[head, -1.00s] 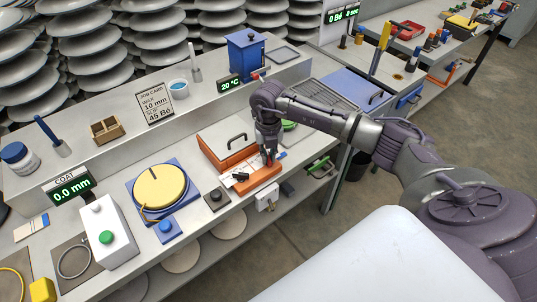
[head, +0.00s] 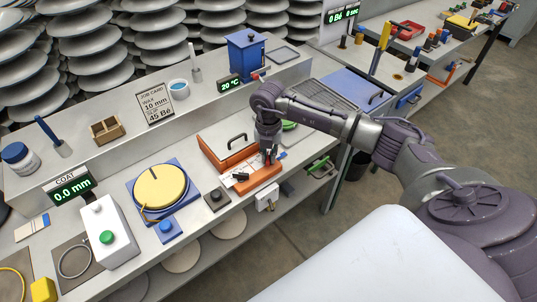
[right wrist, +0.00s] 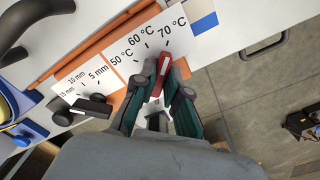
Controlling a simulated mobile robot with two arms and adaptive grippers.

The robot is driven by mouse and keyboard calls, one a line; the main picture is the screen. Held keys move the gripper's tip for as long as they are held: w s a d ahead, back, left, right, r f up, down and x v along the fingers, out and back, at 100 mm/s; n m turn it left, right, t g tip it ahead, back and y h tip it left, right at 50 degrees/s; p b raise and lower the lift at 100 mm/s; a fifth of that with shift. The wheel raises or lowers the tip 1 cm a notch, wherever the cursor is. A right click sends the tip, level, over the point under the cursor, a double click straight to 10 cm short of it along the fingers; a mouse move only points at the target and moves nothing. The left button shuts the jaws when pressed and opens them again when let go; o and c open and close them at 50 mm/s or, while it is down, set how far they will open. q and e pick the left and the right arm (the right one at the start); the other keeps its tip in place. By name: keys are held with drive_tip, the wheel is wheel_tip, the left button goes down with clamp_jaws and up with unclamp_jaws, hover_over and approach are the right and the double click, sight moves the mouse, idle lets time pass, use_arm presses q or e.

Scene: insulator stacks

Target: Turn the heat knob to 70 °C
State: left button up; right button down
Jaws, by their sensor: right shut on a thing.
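The heat knob (right wrist: 164,68) is a red bar with a white line, on the front panel of an orange-edged unit. In the right wrist view its line points up and slightly right, toward the 70 °C mark (right wrist: 172,27). The 50 °C and 60 °C marks are to its left. My right gripper (right wrist: 162,76) is shut on the knob, one finger on each side. In the head view my right gripper (head: 268,157) hides most of the knob. The orange unit (head: 227,151) stands on the bench. My left gripper is not in view.
A black thickness knob (right wrist: 88,106) with mm marks sits left of the heat knob. A display (head: 229,86) reads 20 °C. A job card (head: 156,104) stands on the shelf. A yellow disc (head: 160,188) lies left of the unit.

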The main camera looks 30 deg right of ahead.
sight(269, 156)
drive_tip(key=shift+r, duration=0.1)
drive_tip(key=c, duration=1.2)
unclamp_jaws()
wheel_tip(269, 156, up, 12)
